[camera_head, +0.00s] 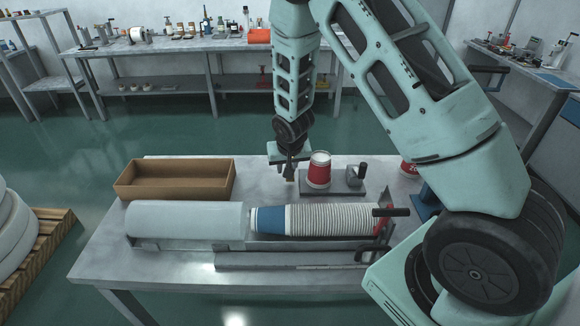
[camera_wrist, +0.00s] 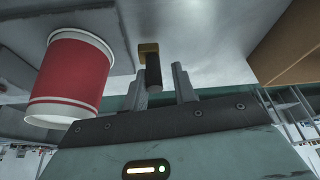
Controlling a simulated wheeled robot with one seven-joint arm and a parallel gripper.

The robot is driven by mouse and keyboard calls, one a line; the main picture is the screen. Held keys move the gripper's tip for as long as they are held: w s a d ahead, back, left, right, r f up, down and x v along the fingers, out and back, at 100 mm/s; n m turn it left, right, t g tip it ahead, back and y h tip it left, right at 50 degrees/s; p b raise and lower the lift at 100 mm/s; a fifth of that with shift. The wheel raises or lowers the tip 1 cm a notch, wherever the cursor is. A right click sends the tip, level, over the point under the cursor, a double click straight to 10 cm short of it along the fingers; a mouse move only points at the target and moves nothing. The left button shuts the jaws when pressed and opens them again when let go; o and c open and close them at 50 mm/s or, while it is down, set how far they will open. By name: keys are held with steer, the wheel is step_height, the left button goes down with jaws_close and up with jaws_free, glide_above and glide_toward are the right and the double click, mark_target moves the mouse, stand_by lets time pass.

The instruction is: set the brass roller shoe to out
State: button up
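A small brass block (camera_wrist: 148,47) with a dark stub (camera_wrist: 153,72) shows ahead of my gripper in the wrist view, beside a grey plate; it looks like the brass roller shoe. My gripper (camera_wrist: 162,88) has its two grey fingers apart. The dark stub lies between the fingertips in the picture, closer to the left finger; I cannot tell whether they touch. In the head view my gripper (camera_head: 289,172) points down just left of a red and white cup (camera_head: 318,172), and mostly hides the shoe.
The cup stands on a grey fixture plate (camera_head: 340,190) with a dark block (camera_head: 356,175) at its right. A cardboard box (camera_head: 175,180) is at the left. A stack of cups (camera_head: 325,219) lies in a trough in front, by a white roll (camera_head: 185,219).

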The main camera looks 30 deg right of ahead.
stand_by(0.3)
steer(key=b+v, duration=0.3)
steer(key=v, duration=1.4)
steer(key=shift+r+b, duration=0.2)
steer(key=shift+b, duration=0.2)
